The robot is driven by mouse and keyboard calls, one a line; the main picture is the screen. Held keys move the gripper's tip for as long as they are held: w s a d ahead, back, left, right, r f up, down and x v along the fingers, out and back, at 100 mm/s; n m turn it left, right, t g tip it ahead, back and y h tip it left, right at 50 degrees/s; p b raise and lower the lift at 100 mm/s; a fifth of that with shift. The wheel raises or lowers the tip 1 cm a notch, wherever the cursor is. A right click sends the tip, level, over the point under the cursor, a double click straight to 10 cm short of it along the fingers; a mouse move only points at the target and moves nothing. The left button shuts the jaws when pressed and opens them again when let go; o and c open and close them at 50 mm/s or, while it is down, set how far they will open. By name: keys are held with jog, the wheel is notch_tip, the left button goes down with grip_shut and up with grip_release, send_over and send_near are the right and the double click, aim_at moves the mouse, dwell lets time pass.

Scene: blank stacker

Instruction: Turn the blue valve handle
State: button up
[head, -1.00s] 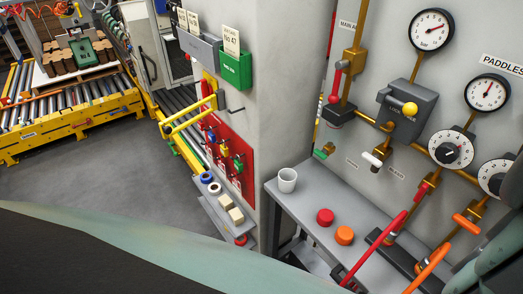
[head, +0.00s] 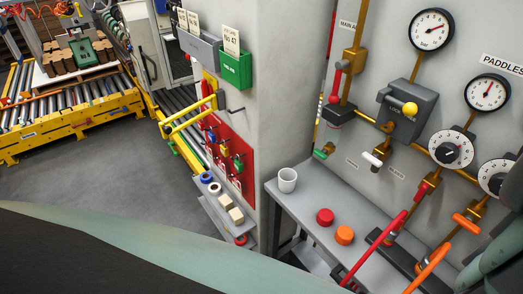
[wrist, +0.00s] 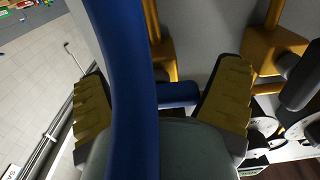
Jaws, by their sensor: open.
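The blue valve handle (wrist: 135,70) shows in the wrist view as a long thick blue bar running from the top edge down across the palm. A short blue stub (wrist: 179,95) sticks out to its right. My gripper (wrist: 162,80) has its two ridged yellow fingers spread wide, with the blue bar between them. I cannot tell whether the palm touches the bar. In the head view neither the blue handle nor my gripper can be seen.
In the head view, a wall carries brass pipes, a gauge (head: 432,29) and a dial (head: 451,149). Red (head: 375,249) and orange (head: 428,268) handles stand near a grey bench (head: 305,205) with a white cup (head: 287,180). Brass fittings (wrist: 275,50) are close to the right finger in the wrist view.

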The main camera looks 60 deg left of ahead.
jog(key=c, duration=1)
jog(key=shift+n+b, duration=0.4)
jog(key=n+b, duration=0.3)
jog(key=shift+a+f+n+b, duration=0.15)
jog(key=shift+f+n+b, duration=0.1)
jog(key=shift+n+b, duration=0.15)
jog(key=n+b, duration=0.5)
jog(key=b, duration=0.1)
jog(key=shift+f, duration=0.1)
jog(key=n+b, duration=0.4)
jog(key=b, duration=0.1)
jog(key=shift+n, duration=0.4)
jog(key=n+b, duration=0.3)
jog(key=shift+r, duration=0.2)
jog(key=shift+d+r+n, duration=0.1)
jog(key=shift+d+n, duration=0.1)
jog(key=shift+n, duration=0.2)
